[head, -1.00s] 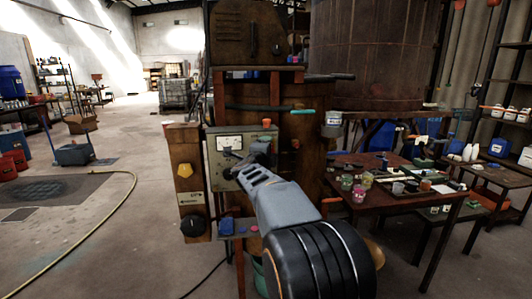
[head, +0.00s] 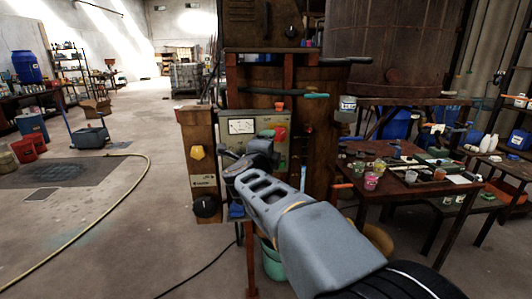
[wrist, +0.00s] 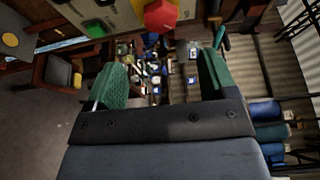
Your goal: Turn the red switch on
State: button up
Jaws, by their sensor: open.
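The red switch (wrist: 160,16) shows as a red, angular knob with yellow behind it, at the top of the wrist view. In the head view it is a small red shape (head: 280,133) at the right of a grey-green control panel (head: 284,160). My gripper (wrist: 165,62) is open and empty, with green pads on its fingers. The switch appears beyond the fingertips, between their lines, and apart from them. In the head view my gripper (head: 250,160) is in front of the panel and hides its lower part. The switch's setting is unclear.
The panel has a white meter (head: 242,127) and a green button (wrist: 95,28). A post at its left bears a yellow knob (head: 197,152) and a black knob (head: 206,207). A cluttered table (head: 425,190) stands at right. Open floor lies at left, crossed by a yellow hose (head: 140,200).

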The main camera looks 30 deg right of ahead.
jog(key=shift+v, duration=1.15)
jog(key=w+a+f+n+t+y+p, duration=0.2)
jog(key=a+f+n+y, duration=0.6)
jog(key=a+n+y, duration=0.7)
jog(key=s+a+f+n+g+p, duration=0.2)
jog(key=s+f+n+g, duration=0.3)
jog(key=s+n, duration=0.25)
jog(key=s+n+g+h+p, duration=0.1)
jog(key=s+n+g+p, duration=0.4)
jog(key=s, duration=0.6)
jog(key=shift+d+f+h+p, duration=0.2)
jog(key=shift+d+h+p, duration=0.1)
jog(key=shift+d, duration=0.1)
